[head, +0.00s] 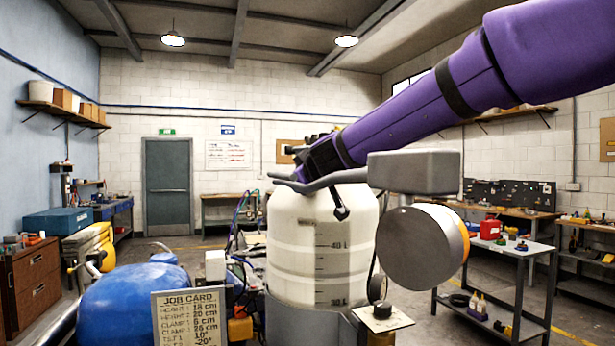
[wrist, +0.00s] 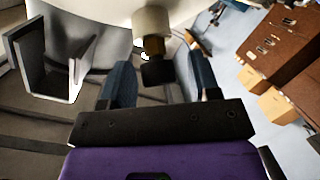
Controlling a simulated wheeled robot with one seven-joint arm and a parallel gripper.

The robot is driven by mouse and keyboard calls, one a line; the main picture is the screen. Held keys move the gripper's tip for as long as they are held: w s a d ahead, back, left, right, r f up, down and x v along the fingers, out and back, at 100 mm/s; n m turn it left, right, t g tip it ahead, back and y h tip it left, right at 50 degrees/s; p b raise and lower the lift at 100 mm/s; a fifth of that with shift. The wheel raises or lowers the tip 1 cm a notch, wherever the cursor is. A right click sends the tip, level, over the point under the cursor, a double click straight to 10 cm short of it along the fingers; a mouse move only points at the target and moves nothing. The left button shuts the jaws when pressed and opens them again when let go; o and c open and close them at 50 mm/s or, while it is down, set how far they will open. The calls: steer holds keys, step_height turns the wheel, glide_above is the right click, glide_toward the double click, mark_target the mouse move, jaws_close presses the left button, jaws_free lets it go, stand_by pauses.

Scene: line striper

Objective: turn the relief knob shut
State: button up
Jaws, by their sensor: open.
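In the wrist view a black knob-like end (wrist: 157,73) on a brass fitting (wrist: 153,45), below a cream cylinder (wrist: 152,20), appears to be the relief knob. My gripper (wrist: 160,62) is open, with one dark blue finger on each side of it. Gaps show between both fingers and the black end, so they look apart from it. In the head view my purple arm reaches over the white tank, and my gripper (head: 312,162) is partly seen behind the grey handlebar. The knob is hidden there.
The white paint tank (head: 320,235), grey handlebar (head: 325,180) and grey box (head: 412,172) stand close under my arm. A job card (head: 190,318) and blue rounded body (head: 130,305) are front left. A grey bracket (wrist: 45,70) is left in the wrist view. A tool cart (head: 495,285) stands right.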

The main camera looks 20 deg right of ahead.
steer(key=v, duration=1)
steer(key=shift+s, duration=0.45)
steer(key=w+a+f+m+h, duration=0.2)
steer(key=a+m+h, duration=0.3)
steer(key=m+h, duration=0.7)
steer(key=w+d, duration=0.1)
steer(key=w, duration=0.2)
steer(key=w+d+m+y, duration=0.1)
steer(key=w+d, duration=0.1)
steer(key=w+d+m+y, duration=0.1)
steer(key=w+d, duration=0.1)
steer(key=w, duration=0.1)
steer(key=shift+w+f, duration=0.15)
steer(key=shift+w, duration=0.2)
steer(key=c, duration=0.9)
